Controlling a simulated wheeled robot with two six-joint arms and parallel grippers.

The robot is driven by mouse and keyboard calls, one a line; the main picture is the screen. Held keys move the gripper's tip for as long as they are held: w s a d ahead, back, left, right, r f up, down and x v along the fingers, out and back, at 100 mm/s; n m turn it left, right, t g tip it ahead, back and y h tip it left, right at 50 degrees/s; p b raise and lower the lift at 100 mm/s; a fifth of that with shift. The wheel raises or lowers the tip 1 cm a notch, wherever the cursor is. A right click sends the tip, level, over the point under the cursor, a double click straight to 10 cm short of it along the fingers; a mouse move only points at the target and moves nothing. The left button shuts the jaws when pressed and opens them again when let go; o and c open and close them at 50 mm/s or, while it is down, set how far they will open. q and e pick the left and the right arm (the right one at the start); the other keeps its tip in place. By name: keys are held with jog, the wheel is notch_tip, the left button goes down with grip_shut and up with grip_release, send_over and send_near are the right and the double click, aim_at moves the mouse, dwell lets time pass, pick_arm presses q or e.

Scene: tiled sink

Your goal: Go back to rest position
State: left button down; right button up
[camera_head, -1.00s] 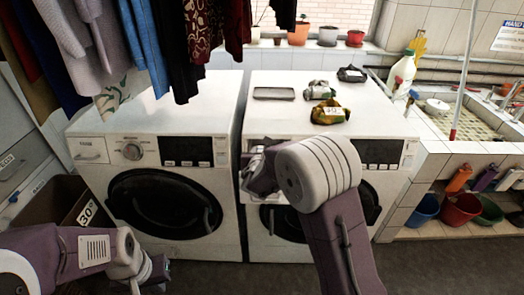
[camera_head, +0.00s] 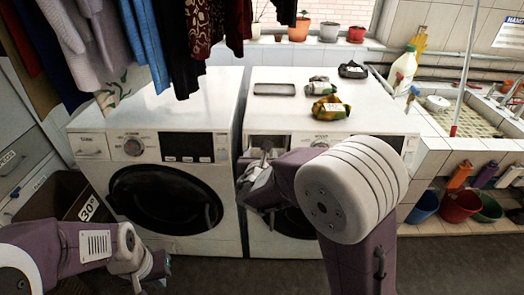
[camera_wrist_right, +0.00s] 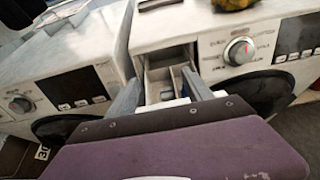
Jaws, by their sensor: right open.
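My right gripper (camera_head: 256,172) is in front of the right washing machine (camera_head: 388,113), near its upper left corner. In the right wrist view the right gripper (camera_wrist_right: 161,92) has its two fingers spread apart with nothing held between them. Beyond the fingertips, the machine's detergent drawer (camera_wrist_right: 166,74) is pulled out, with its compartments showing. My left gripper (camera_head: 150,272) is low at the left, in front of the left washing machine (camera_head: 215,100). Its fingers are too small and partly hidden to tell their opening.
On the right machine lie a yellow-green bundle (camera_head: 331,108), a grey bundle (camera_head: 319,86), a dark folded cloth (camera_head: 352,70) and a flat grey tray (camera_head: 274,89). Clothes hang above at left. A brown box (camera_head: 55,200) stands at left, a tiled sink (camera_head: 460,118) at right.

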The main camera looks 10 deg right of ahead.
jog(key=shift+s+a+r, duration=0.1)
jog(key=shift+s, duration=0.25)
